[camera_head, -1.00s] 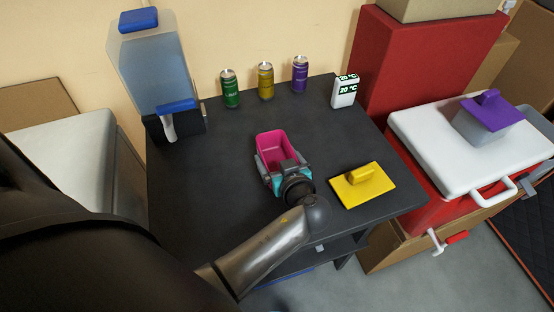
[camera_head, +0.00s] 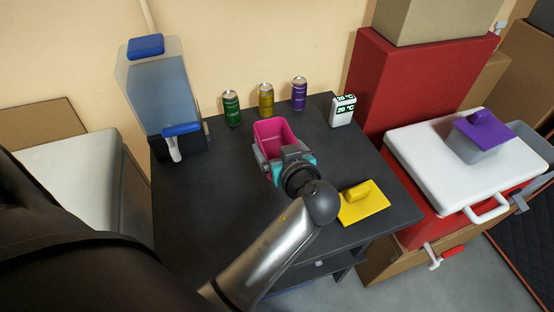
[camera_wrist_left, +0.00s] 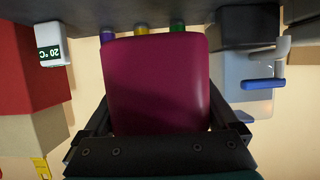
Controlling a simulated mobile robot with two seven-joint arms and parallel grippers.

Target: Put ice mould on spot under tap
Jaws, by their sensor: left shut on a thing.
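The ice mould is a pink open-topped tub (camera_head: 272,132) near the middle of the dark table in the head view. My left gripper (camera_head: 281,156) is shut on its near end. In the left wrist view the mould (camera_wrist_left: 158,78) fills the middle, between the gripper's dark fingers. Whether it touches the table is hard to tell. The tap is a white spout (camera_head: 174,148) low on the blue-lidded water dispenser (camera_head: 160,88), left of the mould. No marked spot shows clearly under the tap. My right gripper is not in view.
Green (camera_head: 232,108), yellow (camera_head: 266,100) and purple (camera_head: 299,94) cans stand behind the mould. A white thermometer (camera_head: 343,112) is at the back right. A yellow lid (camera_head: 363,203) lies on the right. The table (camera_head: 212,195) is clear between mould and tap.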

